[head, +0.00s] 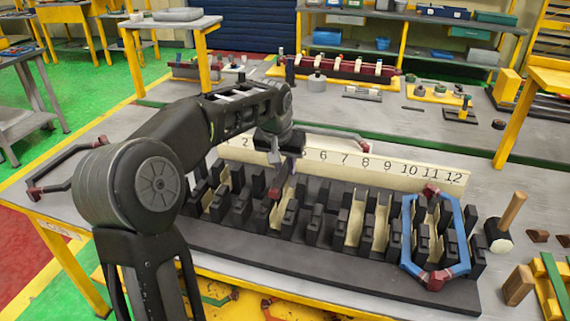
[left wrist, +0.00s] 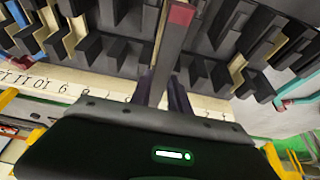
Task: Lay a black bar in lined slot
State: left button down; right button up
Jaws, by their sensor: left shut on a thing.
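My left gripper (head: 284,160) hangs over the slotted black stator block (head: 330,265), near the middle-left of its number strip. It is shut on a black bar (head: 283,176) with a dark red end (head: 276,193). In the left wrist view the bar (left wrist: 172,38) sticks out from between the fingers (left wrist: 165,92), its red end (left wrist: 181,13) pointing away. The bar is over or among the black teeth; I cannot tell whether it is inside a slot. Cream-lined slots show, one of them (head: 354,222) right of the bar. My right gripper is not in view.
A cream number strip (head: 390,172) stands behind the block. A blue coil with red ends (head: 463,238) lies across the block's right end. A mallet (head: 505,225) stands to the right. A dark coil with red ends (head: 55,180) lies left. The bench behind the strip has free room.

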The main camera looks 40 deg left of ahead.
aim_at(283, 172)
pick_arm(q)
jog(key=shift+f+b, duration=1.5)
jog(key=shift+f, duration=0.55)
jog(key=shift+s+f+b, duration=0.1)
jog(key=shift+f+b, duration=0.25)
jog(key=shift+f, duration=0.05)
jog(key=shift+s+d+f+b, duration=0.1)
jog(key=shift+f+b, duration=1.15)
jog(key=shift+f, duration=0.25)
jog(key=shift+f, duration=0.2)
jog(key=c, duration=1.1)
grip_release()
jog(key=shift+c, duration=0.2)
jog(key=shift+r, duration=0.15)
